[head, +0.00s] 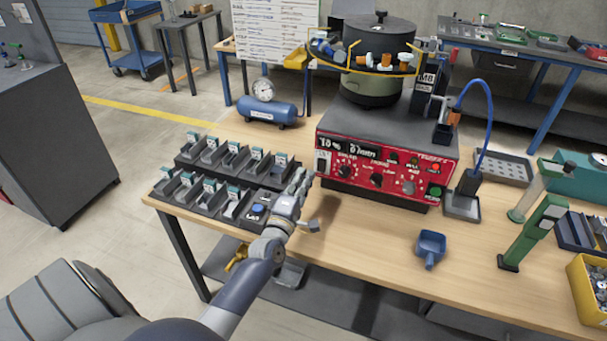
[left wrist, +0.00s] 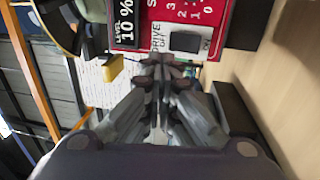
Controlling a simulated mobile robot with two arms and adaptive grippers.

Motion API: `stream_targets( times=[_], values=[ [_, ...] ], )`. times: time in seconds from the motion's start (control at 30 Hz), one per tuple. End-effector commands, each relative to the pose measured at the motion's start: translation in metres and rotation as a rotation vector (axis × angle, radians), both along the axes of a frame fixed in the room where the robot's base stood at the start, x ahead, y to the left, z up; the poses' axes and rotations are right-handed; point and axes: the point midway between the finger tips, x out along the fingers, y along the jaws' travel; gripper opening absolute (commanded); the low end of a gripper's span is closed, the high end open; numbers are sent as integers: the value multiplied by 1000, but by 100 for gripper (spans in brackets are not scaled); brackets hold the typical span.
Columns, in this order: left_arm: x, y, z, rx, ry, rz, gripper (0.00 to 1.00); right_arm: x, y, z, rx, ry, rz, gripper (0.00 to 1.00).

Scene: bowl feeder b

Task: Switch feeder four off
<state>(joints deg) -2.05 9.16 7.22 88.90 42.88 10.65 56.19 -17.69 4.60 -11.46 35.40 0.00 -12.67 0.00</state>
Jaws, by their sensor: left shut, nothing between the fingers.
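The bowl feeder's red control panel (head: 400,172) faces me on the front of a grey box, with a dark display, several knobs and a green button. A rocker switch (head: 322,162) sits at the panel's left end. In the left wrist view the panel (left wrist: 125,38) appears turned sideways, with a "10 %" display and the dark rocker switch (left wrist: 186,41) near "DRIVE". My left gripper (head: 303,178) is shut and empty, just in front of the panel's left end. Its fingertips (left wrist: 160,65) show close to the switch; I cannot tell whether they touch. My right gripper is out of view.
A blue air tank (head: 268,110) is behind. A blue scoop (head: 430,246) and green stands (head: 533,232) are to the right. The table's front middle is clear.

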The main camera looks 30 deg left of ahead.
Motion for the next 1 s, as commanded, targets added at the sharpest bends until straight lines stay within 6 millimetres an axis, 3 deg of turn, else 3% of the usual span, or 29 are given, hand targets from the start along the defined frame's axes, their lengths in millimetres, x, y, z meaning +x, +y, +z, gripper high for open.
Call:
stream_targets(
  times=[0.17, 0.4, 0.5, 0.7, 1.0],
  values=[
    [-24, -6, 2, -1, 1, -1, 0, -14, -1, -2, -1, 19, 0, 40],
    [-62, -15, 6, -1, 2, 0, 0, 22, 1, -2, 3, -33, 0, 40],
    [-73, -17, 7, 0, 2, -1, 0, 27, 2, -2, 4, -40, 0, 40],
    [-84, -20, 9, 0, 1, 0, 0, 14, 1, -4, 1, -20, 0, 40],
    [-84, -20, 10, 0, 0, 0, 0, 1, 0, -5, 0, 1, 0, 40]
  ],
)
